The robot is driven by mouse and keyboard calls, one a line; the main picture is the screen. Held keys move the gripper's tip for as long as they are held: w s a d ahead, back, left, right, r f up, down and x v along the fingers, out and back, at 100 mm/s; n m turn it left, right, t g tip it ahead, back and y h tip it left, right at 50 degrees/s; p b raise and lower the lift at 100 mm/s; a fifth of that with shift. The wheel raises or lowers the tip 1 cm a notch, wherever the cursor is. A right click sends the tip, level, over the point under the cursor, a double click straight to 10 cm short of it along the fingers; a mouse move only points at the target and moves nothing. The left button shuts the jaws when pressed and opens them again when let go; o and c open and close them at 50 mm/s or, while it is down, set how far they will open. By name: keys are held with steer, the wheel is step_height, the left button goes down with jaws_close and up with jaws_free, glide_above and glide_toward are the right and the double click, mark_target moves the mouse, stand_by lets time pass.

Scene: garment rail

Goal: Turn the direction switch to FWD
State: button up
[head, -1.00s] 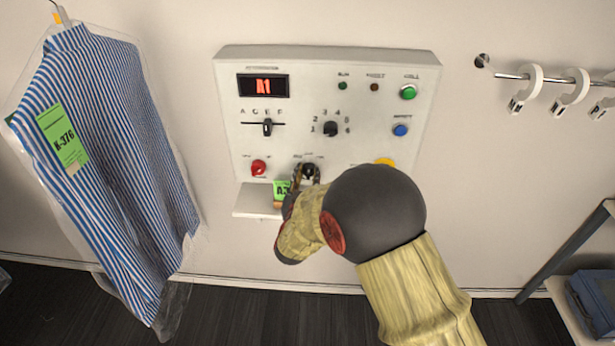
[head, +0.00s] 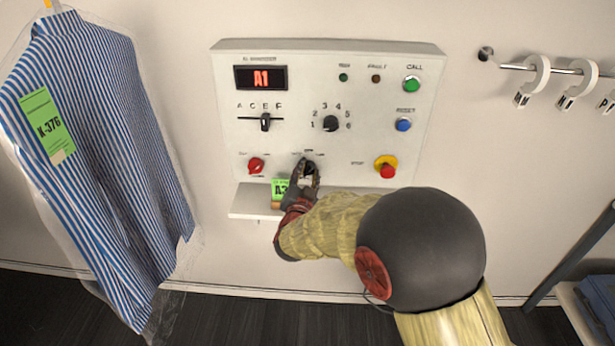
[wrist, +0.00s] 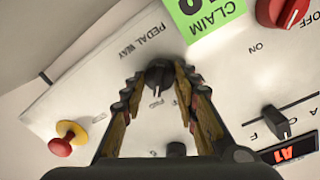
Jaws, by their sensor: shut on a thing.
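The direction switch is a small black knob on the lower middle of the white control panel (head: 225,140). In the wrist view, the switch (wrist: 158,74) sits between my fingertips, with FWD lettering just below it. My gripper (wrist: 157,80) is shut on the knob, one finger on each side. In the head view, my gripper (head: 305,178) reaches the panel from below right and covers most of the switch and its labels.
A red rotary switch (head: 256,165) and green claim tag (head: 280,188) are left of my gripper; the tag stands by a small shelf (head: 250,202). A red stop button (head: 387,171) is to the right. A selector knob (head: 330,123) and slider (head: 265,122) are above. A bagged striped shirt (head: 105,150) hangs left.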

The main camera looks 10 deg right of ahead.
stand_by(0.5)
steer(key=o, duration=0.9)
steer(key=shift+c, duration=0.2)
steer(key=v, duration=1.2)
steer(key=shift+a+f, duration=0.1)
steer(key=shift+f, duration=0.05)
